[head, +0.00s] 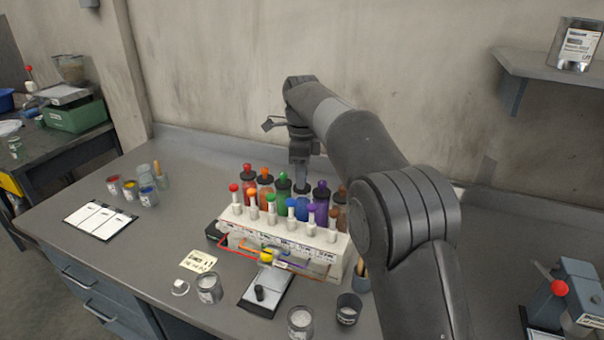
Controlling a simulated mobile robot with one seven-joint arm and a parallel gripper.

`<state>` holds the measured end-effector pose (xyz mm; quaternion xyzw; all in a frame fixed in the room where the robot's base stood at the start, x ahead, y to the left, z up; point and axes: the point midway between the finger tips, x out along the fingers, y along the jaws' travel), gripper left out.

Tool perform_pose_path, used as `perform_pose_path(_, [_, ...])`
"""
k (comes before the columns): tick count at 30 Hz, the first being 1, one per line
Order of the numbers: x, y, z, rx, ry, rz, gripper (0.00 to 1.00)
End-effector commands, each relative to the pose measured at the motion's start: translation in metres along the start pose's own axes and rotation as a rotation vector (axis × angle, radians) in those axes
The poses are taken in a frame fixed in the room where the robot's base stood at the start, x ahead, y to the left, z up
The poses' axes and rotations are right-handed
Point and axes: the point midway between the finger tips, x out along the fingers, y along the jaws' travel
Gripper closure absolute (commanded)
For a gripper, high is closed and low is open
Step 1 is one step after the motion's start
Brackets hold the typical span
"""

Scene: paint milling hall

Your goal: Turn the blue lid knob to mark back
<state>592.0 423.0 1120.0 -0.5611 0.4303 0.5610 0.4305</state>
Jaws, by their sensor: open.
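A white rack (285,240) stands on the grey bench with two rows of coloured vessels. The back row has dark lids with coloured knobs. In that row, the blue jar (301,205) stands between the green and purple ones. My gripper (301,184) points down directly over the blue jar, its fingers at the lid. The gripper hides the blue lid knob and any marks around it. The gripper is open. I cannot tell whether the fingers are around the knob or just above it.
The green-knob jar (282,188) and purple-knob jar (321,202) stand close on either side. Front-row bottles, such as the blue-capped one (292,212), stand just in front.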

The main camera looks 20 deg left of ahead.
Motion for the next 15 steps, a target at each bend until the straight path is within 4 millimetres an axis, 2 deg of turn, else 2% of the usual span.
perform_pose_path(9, [0.0029,0.0001,-0.0001,0.000,0.000,0.000,0.58])
perform_pose_path(15, [0.0028,0.0000,-0.0001,0.000,0.000,0.000,0.74])
